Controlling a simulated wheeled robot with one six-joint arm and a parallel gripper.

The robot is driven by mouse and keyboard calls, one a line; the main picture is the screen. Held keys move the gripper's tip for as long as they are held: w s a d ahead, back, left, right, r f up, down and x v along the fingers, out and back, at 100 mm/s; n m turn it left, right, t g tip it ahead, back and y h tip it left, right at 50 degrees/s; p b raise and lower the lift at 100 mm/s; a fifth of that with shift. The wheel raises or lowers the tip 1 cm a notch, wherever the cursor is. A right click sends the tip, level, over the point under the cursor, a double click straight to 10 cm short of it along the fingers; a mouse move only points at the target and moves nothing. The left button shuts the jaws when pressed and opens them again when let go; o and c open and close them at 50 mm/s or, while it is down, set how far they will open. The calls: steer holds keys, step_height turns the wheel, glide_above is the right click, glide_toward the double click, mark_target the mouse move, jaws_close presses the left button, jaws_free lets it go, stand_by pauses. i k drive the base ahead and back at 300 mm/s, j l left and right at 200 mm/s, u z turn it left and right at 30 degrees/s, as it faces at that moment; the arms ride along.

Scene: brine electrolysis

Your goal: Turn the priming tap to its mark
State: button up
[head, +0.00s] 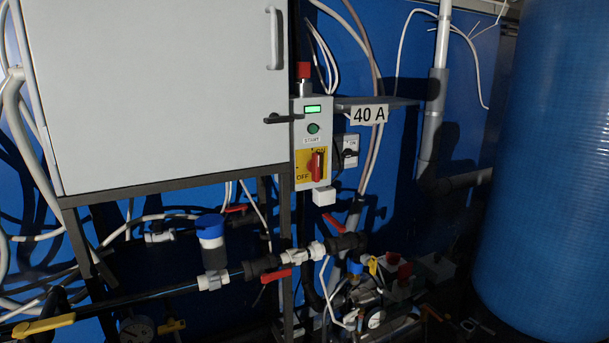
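My gripper is not in view. I cannot tell which tap is the priming tap, and I make out no mark. A red lever (277,276) sits on the pipe at the lower middle, lying roughly along it. Another red lever (334,225) slants at the grey pipe to its right. A smaller red lever (236,209) is behind the blue-capped fitting. A long yellow lever (43,327) lies nearly level at the lower left. A short yellow lever (171,325) is at the bottom edge, partly in shadow.
A grey cabinet (160,90) overhangs the pipes on a dark frame. A control box (312,145) with a red and yellow switch stands beside it. A blue-capped fitting (210,240) rises from the pipe. A large blue tank (555,170) fills the right side.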

mark_target(350, 317)
steer(key=i+l, duration=0.1)
steer(key=i+l+u, duration=0.15)
steer(key=i+u, duration=0.25)
steer(key=i+l+u, duration=0.4)
steer(key=i+j, duration=0.05)
steer(key=i, duration=0.05)
